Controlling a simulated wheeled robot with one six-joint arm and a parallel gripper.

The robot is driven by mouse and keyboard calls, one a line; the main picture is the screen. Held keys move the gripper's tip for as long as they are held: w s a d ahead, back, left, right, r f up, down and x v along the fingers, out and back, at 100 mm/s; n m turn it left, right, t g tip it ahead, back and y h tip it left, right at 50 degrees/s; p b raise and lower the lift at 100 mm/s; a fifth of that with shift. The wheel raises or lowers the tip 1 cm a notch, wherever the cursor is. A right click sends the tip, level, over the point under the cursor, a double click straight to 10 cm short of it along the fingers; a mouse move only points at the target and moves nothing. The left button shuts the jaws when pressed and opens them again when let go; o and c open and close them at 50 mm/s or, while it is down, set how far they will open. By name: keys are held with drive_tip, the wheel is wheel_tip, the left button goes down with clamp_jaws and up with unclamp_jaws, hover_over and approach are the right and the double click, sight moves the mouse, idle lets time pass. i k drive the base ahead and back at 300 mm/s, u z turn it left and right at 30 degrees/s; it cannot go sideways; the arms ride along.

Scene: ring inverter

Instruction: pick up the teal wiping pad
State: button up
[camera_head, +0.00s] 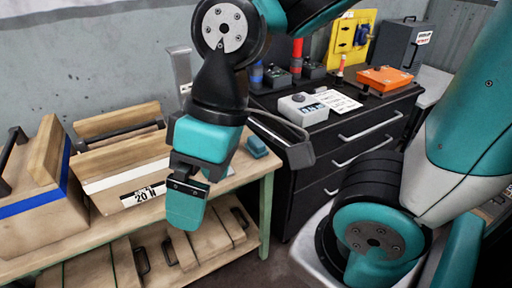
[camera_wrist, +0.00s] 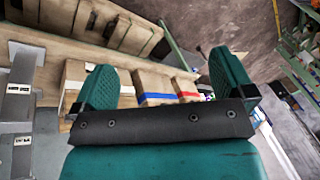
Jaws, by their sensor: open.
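The teal wiping pad (camera_head: 257,147) is a small flat block lying on the wooden workbench near its right end, in the head view. My gripper (camera_head: 187,205) hangs to the left of the pad and nearer the camera, in front of the bench edge. In the wrist view my gripper (camera_wrist: 163,72) has its two teal fingers wide apart with nothing held between them. I cannot make out the pad in the wrist view.
Wooden crates stand on the workbench (camera_head: 75,240), one labelled 20 N (camera_head: 143,194), left of my gripper. A black drawer cabinet (camera_head: 350,150) stands right of the bench, carrying a grey device (camera_head: 303,109) and an orange case (camera_head: 384,79). More wooden boxes sit on the lower shelf.

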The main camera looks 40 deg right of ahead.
sight(255, 146)
drive_tip(key=k, duration=0.6)
drive_tip(key=u, duration=0.15)
drive_tip(key=i, duration=0.55)
drive_tip(key=z, duration=0.55)
drive_tip(key=i, duration=0.75)
drive_tip(key=z, duration=0.65)
